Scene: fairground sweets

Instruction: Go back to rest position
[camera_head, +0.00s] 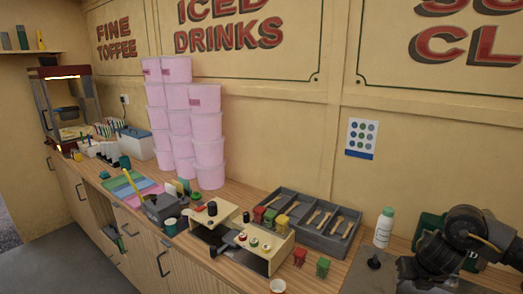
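My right arm is at the lower right of the head view, dark and bent over the counter's right end. My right gripper (408,268) is at the left end of that arm, low over the counter. Its fingers are dark and small here, so I cannot tell whether they are open or shut, and I see nothing clearly held. My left gripper is not in view.
A white bottle with a green cap (384,228) stands close to my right arm. Stacked pink tubs (208,150) stand by the wall.

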